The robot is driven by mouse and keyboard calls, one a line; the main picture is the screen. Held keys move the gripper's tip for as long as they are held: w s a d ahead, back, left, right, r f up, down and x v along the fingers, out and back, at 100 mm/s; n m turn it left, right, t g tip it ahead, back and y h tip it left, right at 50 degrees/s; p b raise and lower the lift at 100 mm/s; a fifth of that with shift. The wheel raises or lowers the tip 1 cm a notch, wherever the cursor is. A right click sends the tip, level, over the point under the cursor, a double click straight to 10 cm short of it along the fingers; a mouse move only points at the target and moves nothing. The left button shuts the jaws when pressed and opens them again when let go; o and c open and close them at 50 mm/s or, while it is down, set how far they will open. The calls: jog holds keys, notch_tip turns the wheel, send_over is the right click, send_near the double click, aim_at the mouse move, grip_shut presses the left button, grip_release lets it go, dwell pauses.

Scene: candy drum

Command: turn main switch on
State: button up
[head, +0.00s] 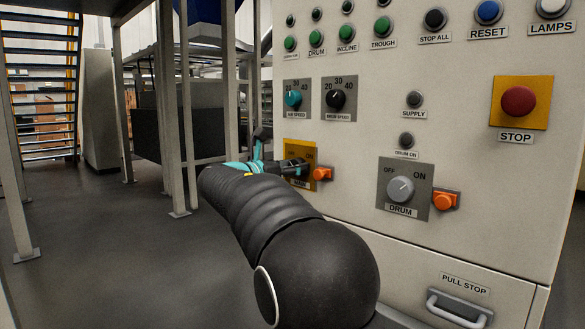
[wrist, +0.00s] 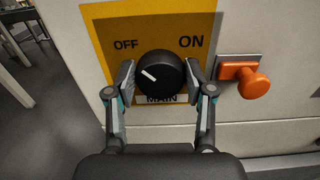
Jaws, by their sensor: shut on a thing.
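The main switch is a round black knob (wrist: 160,72) on a yellow plate (wrist: 100,35) marked OFF at upper left and ON at upper right, with a MAIN label below. Its white pointer mark is on the left side and slants up toward OFF. My gripper (wrist: 159,76) is shut on the knob, one finger on its left side and one on its right. In the head view the yellow plate (head: 291,147) shows behind my gripper (head: 283,166), and the knob is mostly hidden by it.
An orange knob-like piece (wrist: 254,84) sticks out just right of the yellow plate, close to my right finger. The DRUM switch (head: 400,189) and a red STOP button (head: 518,102) are further right. Open floor lies left of the panel.

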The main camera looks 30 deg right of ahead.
jog(key=shift+m, duration=0.3)
jog(key=shift+s+d+f+m+b, duration=0.1)
jog(key=shift+m+b, duration=1.75)
jog(key=shift+m, duration=1)
jog(key=shift+s+a+f+m+b, duration=0.1)
jog(key=shift+m+b, duration=1.8)
jog(key=shift+m, duration=1)
jog(key=shift+s+d+f+m+b, duration=0.1)
jog(key=shift+m+b, duration=1.75)
jog(key=shift+m, duration=1)
jog(key=o, duration=1.1)
jog(key=shift+o, duration=0.2)
